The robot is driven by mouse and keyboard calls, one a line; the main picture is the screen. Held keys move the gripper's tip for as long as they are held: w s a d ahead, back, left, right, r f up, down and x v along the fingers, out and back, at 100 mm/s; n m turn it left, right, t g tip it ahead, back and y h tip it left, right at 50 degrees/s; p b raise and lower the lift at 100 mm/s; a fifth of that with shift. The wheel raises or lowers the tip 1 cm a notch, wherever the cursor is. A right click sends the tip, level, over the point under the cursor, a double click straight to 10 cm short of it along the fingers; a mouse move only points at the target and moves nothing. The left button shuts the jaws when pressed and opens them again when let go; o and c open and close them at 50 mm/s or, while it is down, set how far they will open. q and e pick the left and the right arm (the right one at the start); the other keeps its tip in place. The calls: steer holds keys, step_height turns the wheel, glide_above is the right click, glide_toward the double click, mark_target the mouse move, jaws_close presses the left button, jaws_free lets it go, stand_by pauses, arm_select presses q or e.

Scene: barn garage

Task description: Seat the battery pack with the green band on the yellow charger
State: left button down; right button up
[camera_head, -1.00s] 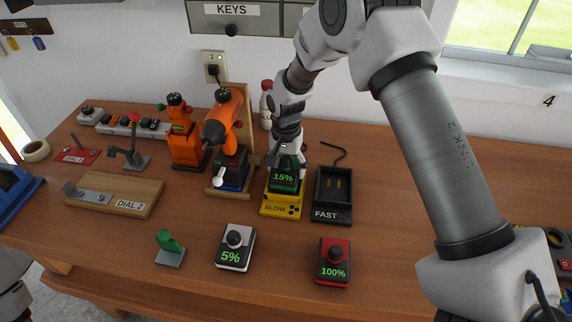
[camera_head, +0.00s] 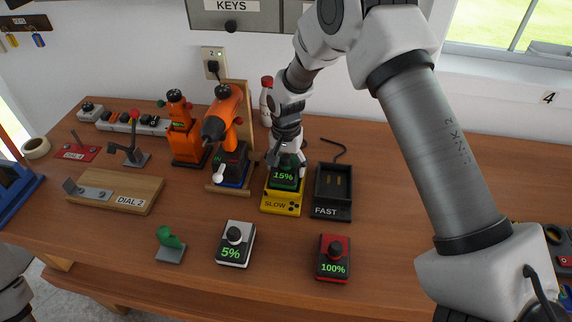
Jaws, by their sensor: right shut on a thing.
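The green-banded battery pack (camera_head: 284,178) reads 15% and is on the yellow charger (camera_head: 283,206), which is marked SLOW. I cannot tell whether the pack is fully down in the charger. My right gripper (camera_head: 287,160) comes from above and is shut on the top of this pack; the fingers hide its knob. Part of my left arm shows at the lower left edge, but its gripper is out of view.
A black FAST charger (camera_head: 332,192) stands empty just right of the yellow one. A white pack (camera_head: 236,244) reading 5% and a red pack (camera_head: 333,259) reading 100% stand in front. An orange drill (camera_head: 224,115) on a stand is close on the left.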

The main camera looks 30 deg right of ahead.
steer(key=shift+f, duration=0.4)
stand_by(0.5)
steer(key=o, duration=1.8)
steer(key=shift+c, duration=0.2)
step_height(320, 180, up, 9)
steer(key=p, duration=0.7)
steer(key=shift+r, duration=0.1)
